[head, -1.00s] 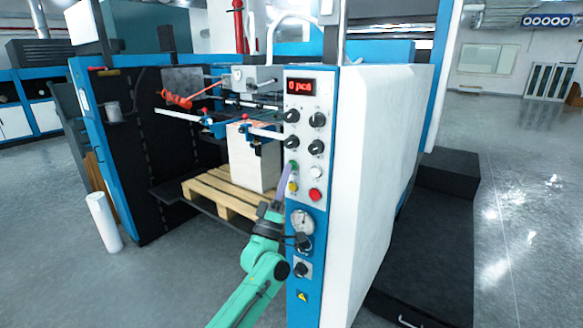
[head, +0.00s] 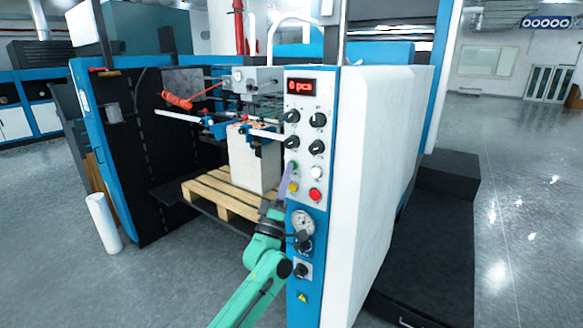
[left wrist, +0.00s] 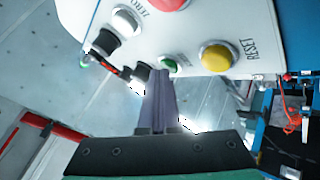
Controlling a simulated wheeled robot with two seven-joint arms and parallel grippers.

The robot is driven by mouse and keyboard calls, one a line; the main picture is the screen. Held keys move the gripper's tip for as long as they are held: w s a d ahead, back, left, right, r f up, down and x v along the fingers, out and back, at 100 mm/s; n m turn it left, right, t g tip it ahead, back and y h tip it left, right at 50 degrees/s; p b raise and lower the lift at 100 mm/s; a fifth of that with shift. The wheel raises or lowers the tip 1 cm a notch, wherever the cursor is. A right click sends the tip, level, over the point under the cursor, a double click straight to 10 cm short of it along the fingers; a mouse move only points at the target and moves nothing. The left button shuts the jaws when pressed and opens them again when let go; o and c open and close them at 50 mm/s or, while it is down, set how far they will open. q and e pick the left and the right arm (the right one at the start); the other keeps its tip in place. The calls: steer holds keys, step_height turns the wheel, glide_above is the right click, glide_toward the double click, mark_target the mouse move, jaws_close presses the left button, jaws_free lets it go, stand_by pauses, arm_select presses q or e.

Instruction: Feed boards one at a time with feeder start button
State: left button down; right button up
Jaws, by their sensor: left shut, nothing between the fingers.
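The control panel (head: 306,135) faces me on the front of the blue and white machine. Its green button (head: 294,166) sits above a yellow button (head: 293,187), which is labelled RESET in the left wrist view (left wrist: 216,57). My left gripper (head: 289,168) is shut and empty, with its purple-grey fingertips at the green button. In the left wrist view the fingertips (left wrist: 161,73) lie just beside the green button (left wrist: 168,64); I cannot tell whether they touch it. A stack of boards (head: 254,163) stands on a wooden pallet (head: 213,195) inside the machine. My right gripper is not in view.
A red-lit counter (head: 300,87) reads a low number of pcs; its digit is blurred. White (head: 316,172) and red (head: 315,194) buttons and several black knobs crowd the panel. A white roll (head: 103,222) stands on the floor at left. Floor is clear at right.

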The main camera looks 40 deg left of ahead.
arm_select(q)
steer(key=shift+s+p, duration=0.35)
steer(key=shift+s, duration=0.45)
